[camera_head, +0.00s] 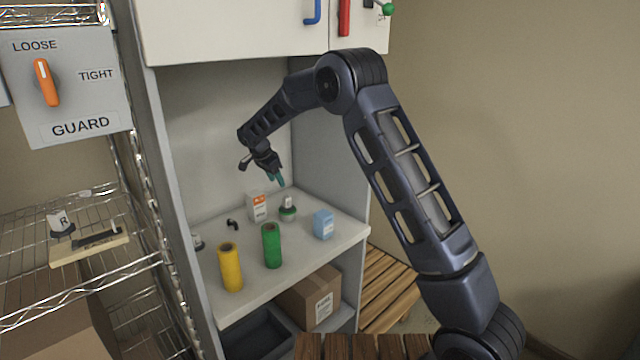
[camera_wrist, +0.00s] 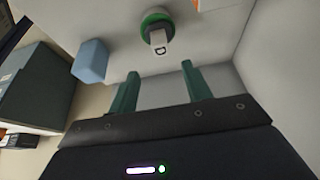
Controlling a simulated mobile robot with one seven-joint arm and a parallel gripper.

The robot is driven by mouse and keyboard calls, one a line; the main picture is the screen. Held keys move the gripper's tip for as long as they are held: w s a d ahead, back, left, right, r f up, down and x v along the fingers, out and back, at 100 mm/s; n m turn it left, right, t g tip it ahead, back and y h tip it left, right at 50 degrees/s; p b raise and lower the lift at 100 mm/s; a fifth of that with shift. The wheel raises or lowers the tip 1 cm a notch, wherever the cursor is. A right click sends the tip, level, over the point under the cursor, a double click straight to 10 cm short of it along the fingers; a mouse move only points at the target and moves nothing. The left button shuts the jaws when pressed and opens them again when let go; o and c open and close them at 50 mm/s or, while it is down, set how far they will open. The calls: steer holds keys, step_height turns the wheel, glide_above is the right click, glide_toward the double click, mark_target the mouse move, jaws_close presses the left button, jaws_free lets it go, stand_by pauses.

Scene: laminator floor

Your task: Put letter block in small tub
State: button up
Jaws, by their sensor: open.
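Another block, marked R (camera_head: 60,222), is on the wire rack at left. A dark grey open tub (camera_head: 258,332) sits in the lower compartment.
On the shelf (camera_head: 310,260) stand a yellow roll (camera_head: 230,268), a green roll (camera_head: 271,246), a blue box (camera_head: 323,225), an orange-white carton (camera_head: 257,206) and a small black hook (camera_head: 233,224). A cardboard box (camera_head: 312,298) is below. Cabinet walls bound the shelf.

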steer(key=s+d+r+n+y, duration=0.1)
steer(key=s+d+r, duration=0.2)
steer(key=d+r, duration=0.7)
steer(key=s+d+r+n+y, duration=0.15)
steer(key=s+d+r, duration=0.3)
steer(key=d, duration=0.95)
steer(key=s+d+r+n, duration=0.1)
steer(key=s+d+r, duration=0.2)
steer(key=s+d, duration=0.35)
steer(key=s+d+r+n, duration=0.2)
steer(key=s+d+r, duration=0.1)
steer(key=s+d, duration=0.3)
steer(key=s+d+f+n, duration=0.1)
steer(key=s+d, duration=0.3)
steer(key=s, duration=0.3)
steer(key=s+d+f+n+t, duration=0.1)
steer(key=s+d+f, duration=0.1)
steer(key=s, duration=0.5)
steer(key=s+d+f+n, duration=0.1)
steer(key=s+d, duration=0.4)
steer(key=s, duration=0.1)
steer(key=shift+s+d+f+y, duration=0.3)
steer(key=shift+s+f+y, duration=0.05)
steer(key=shift+s, duration=0.05)
steer(key=shift+n, duration=0.25)
